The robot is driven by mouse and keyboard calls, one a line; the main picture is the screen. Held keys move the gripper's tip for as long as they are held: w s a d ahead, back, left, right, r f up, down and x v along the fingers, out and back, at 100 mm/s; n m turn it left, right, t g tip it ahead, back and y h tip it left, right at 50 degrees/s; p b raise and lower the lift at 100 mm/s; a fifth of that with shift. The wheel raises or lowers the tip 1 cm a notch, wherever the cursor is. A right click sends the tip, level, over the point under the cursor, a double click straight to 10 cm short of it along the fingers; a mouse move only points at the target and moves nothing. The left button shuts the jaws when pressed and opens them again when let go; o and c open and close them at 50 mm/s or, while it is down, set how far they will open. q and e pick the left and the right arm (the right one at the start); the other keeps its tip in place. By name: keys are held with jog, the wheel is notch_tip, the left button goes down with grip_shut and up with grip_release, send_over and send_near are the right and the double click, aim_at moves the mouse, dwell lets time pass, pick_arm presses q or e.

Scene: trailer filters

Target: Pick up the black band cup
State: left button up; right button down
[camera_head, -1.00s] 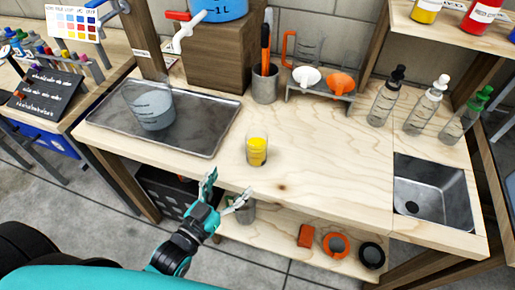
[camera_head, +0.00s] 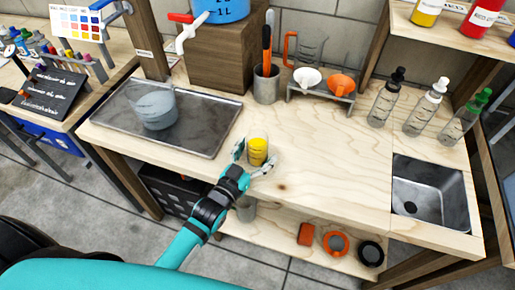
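A small clear cup (camera_head: 258,151) with yellow contents stands upright on the wooden worktop near its front edge. I cannot make out a black band on it at this size. My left gripper (camera_head: 255,160) is open at the near side of the cup, one finger to its left and the other to its lower right. I cannot tell whether either finger touches it. My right gripper is not in view.
A metal tray (camera_head: 204,138) with a clear beaker (camera_head: 156,108) lies to the left. A grey pen cup (camera_head: 266,86) and a funnel rack (camera_head: 318,97) stand behind. Dropper bottles (camera_head: 424,108) and a sink (camera_head: 431,198) are right. The middle worktop is clear.

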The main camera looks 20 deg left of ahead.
pick_arm(q)
jog(key=c, duration=1.2)
jog(key=shift+c, duration=0.9)
jog(key=shift+r, duration=0.25)
